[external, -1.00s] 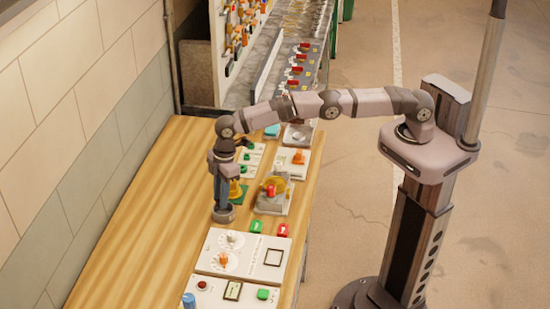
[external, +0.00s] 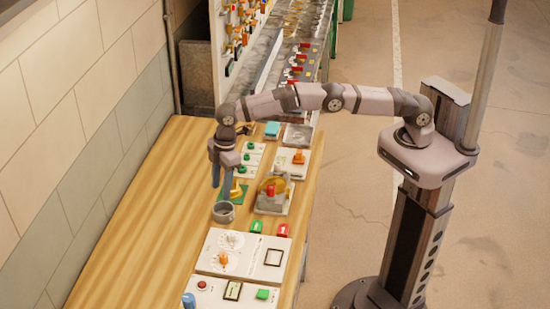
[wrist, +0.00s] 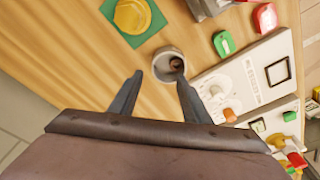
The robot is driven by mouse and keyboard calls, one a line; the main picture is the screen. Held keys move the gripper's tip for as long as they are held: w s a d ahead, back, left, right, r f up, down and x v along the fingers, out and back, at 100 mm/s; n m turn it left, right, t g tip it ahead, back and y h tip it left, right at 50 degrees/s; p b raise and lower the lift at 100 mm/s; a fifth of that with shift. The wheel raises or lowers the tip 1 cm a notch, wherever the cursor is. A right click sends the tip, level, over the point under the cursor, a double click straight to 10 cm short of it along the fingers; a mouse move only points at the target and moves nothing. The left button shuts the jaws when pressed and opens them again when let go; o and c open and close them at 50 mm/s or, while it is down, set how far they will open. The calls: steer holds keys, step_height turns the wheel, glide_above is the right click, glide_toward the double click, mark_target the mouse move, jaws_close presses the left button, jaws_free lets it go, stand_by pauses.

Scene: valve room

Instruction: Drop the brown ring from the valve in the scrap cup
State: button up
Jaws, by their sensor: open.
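The grey scrap cup (external: 223,212) stands upright on the wooden bench. In the wrist view the cup (wrist: 160,57) is just beyond my fingertips, and a small brown ring (wrist: 176,64) lies inside it. My gripper (external: 220,184) hangs above the cup, pointing down, with its fingers apart and nothing between them. In the wrist view the gripper (wrist: 159,79) shows the same open fingers. A grey fixture with a brass part and red knob, seemingly the valve (external: 272,193), stands right of the cup.
A yellow domed piece on a green mat (wrist: 152,32) lies close behind the cup. Green (external: 257,227) and red (external: 283,230) blocks and a white dial panel (external: 242,253) are in front. The bench's left side is bare wood.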

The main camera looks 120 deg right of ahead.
steer(key=shift+s+r+b, duration=0.15)
steer(key=shift+r+b, duration=0.05)
steer(key=shift+r, duration=0.6)
steer(key=shift+s+r+b, duration=0.15)
steer(key=shift+r, duration=0.65)
steer(key=s+a+r+g, duration=0.1)
steer(key=s+a+r, duration=0.3)
steer(key=s+a, duration=1)
steer(key=s+a+f, duration=0.2)
steer(key=s+a, duration=0.3)
steer(key=s, duration=0.5)
steer(key=s+a+f, duration=0.2)
steer(key=s+a, duration=0.3)
steer(key=s, duration=0.6)
steer(key=shift+a+g, duration=0.4)
steer(key=shift+s, duration=0.1)
